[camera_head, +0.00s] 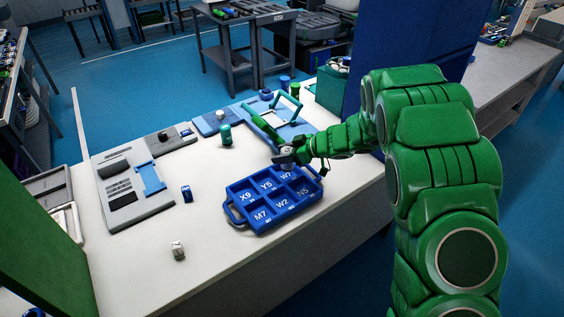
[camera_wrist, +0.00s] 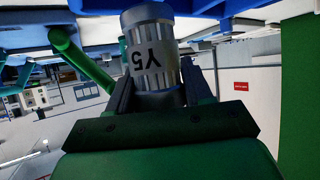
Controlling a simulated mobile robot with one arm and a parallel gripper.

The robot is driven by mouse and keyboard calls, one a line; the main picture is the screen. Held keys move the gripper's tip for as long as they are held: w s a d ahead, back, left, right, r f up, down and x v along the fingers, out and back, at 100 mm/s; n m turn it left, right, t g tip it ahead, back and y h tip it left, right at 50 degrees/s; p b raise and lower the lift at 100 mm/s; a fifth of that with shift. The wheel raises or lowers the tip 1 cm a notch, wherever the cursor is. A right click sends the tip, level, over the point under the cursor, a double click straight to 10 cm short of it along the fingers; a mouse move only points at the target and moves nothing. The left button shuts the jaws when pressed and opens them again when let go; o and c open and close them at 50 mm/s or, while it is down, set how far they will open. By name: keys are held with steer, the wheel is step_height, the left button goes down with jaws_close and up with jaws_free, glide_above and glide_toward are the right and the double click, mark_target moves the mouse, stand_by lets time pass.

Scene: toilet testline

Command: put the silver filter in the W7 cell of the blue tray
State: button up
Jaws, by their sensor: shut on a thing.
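The silver filter (camera_wrist: 150,60) is a ribbed metal cylinder with a light band that reads Y5 upside down in the wrist view. My gripper (camera_wrist: 156,88) is shut on it, with one dark finger on each side. In the head view my gripper (camera_head: 287,157) is over the back right part of the blue tray (camera_head: 290,216), close to the W7 cell (camera_head: 287,175). The tray has cells marked X9, Y5, W7, M7, W2 and N5. The head view does not show clearly whether the filter is above W7 or partly inside it.
The tray lies on a white bench (camera_head: 215,265). Behind my gripper is a blue fixture with a teal handle (camera_head: 288,105). A green-teal cylinder (camera_head: 226,134) stands to the left, beyond it a grey panel (camera_head: 135,185). A small silver part (camera_head: 178,250) is at the front left.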

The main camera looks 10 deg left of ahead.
steer(key=shift+w+a+f, duration=0.15)
steer(key=shift+w+f, duration=0.3)
steer(key=shift+f, duration=0.1)
steer(key=shift+w+a+f, duration=0.15)
steer(key=shift+w+f, duration=0.25)
steer(key=shift+f, duration=1.65)
steer(key=o, duration=1.1)
steer(key=shift+f, duration=0.15)
steer(key=shift+d+r, duration=0.15)
steer(key=shift+r, duration=0.1)
steer(key=shift+v, duration=5.85)
